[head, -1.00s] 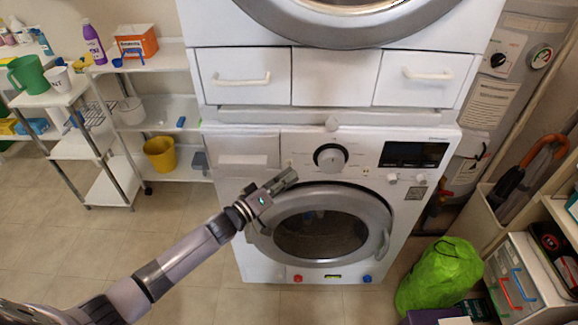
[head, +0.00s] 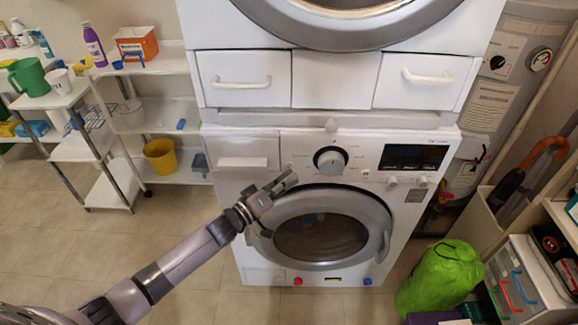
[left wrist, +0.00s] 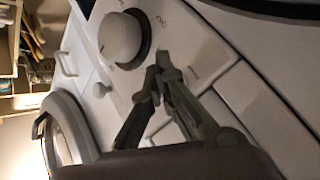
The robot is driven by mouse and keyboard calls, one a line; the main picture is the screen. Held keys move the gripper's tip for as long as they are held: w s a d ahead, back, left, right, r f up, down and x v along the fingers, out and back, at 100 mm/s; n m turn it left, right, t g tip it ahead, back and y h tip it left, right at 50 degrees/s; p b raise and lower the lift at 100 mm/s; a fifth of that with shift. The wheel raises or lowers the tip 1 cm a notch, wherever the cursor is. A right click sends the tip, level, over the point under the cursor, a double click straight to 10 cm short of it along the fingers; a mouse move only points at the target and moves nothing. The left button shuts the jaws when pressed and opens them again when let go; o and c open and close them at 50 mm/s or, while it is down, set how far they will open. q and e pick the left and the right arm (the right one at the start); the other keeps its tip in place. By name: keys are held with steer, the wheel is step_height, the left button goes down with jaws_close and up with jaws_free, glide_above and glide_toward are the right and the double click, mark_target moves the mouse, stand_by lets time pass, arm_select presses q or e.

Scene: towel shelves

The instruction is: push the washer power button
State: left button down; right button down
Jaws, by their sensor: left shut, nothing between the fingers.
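The white washer (head: 225,215) stands under a second machine, with a round grey-rimmed door (head: 320,235). Its control panel has a large dial (head: 331,159), a dark display (head: 413,157) and two small knobs at the right. The dial also shows in the left wrist view (left wrist: 121,38). I cannot tell which mark on the panel is the power button. My left gripper (head: 291,178) is shut and empty, below and left of the dial, just above the door. In the left wrist view its fingertips (left wrist: 158,76) meet in front of the panel. Whether they touch it is unclear. My right gripper is out of view.
White shelves (head: 165,110) with bottles, a green jug and a yellow bucket (head: 160,154) stand at the left. A green bag (head: 441,278) and a drawer box (head: 520,275) are at the right. The floor at the left is clear.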

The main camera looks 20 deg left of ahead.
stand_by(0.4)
arm_select(q)
steer(key=shift+w+a, duration=0.15)
steer(key=shift+w, duration=0.25)
steer(key=shift+w, duration=0.2)
stand_by(0.3)
steer(key=shift+s+p, duration=0.35)
steer(key=shift+s, duration=0.3)
steer(key=s+d+p, duration=0.2)
steer(key=s+p, duration=0.1)
steer(key=s, duration=0.2)
steer(key=shift+s+p, duration=0.35)
steer(key=shift+s, duration=0.05)
